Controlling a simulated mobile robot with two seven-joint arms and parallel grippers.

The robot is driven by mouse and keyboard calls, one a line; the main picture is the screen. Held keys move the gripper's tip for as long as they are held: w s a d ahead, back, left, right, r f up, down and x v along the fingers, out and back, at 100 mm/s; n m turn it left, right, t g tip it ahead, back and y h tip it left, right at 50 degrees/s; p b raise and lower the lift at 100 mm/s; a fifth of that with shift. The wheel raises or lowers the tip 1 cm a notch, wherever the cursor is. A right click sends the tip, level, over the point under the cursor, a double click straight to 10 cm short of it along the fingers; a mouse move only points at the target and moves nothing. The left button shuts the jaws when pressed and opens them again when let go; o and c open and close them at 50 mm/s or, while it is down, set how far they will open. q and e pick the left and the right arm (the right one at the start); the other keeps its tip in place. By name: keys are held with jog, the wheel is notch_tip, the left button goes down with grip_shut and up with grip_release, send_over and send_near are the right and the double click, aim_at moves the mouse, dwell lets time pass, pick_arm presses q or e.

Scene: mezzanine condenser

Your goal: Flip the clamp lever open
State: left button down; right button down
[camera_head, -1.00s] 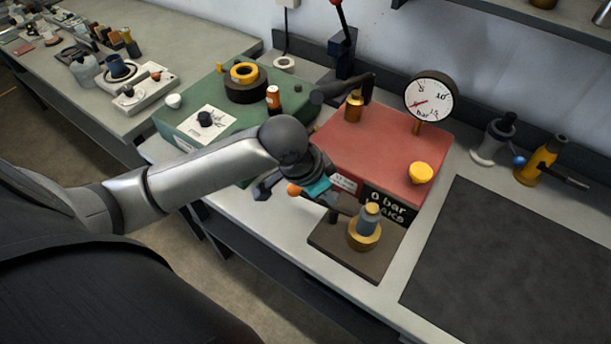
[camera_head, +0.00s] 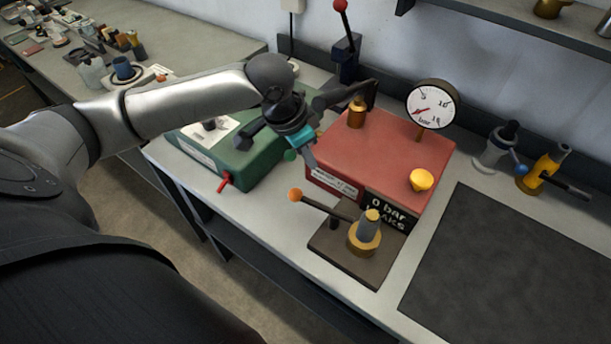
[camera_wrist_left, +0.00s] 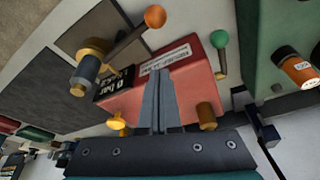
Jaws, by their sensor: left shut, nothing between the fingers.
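The clamp lever (camera_head: 325,206) is a dark bar with an orange ball at its left end. It sits low over a dark base plate (camera_head: 340,258), beside a grey-topped brass fitting (camera_head: 366,235). In the left wrist view, the orange ball (camera_wrist_left: 155,16) and bar are beyond the fingertips, to the upper left. My left gripper (camera_head: 312,163) is shut and empty, above the front left edge of the red box (camera_head: 385,150). It is apart from the lever. My right gripper is not in view.
A green-ball lever (camera_wrist_left: 219,39) stands on the red box's side, close to my fingers. A pressure gauge (camera_head: 433,105) and yellow knob (camera_head: 421,180) rise from the box. A green box (camera_head: 245,160) is left, a dark mat (camera_head: 510,270) right.

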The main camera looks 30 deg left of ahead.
pick_arm(q)
notch_tip(320, 180, down, 8)
jog(key=shift+s+a+f, duration=0.25)
jog(key=shift+s, duration=0.2)
dwell(0.4)
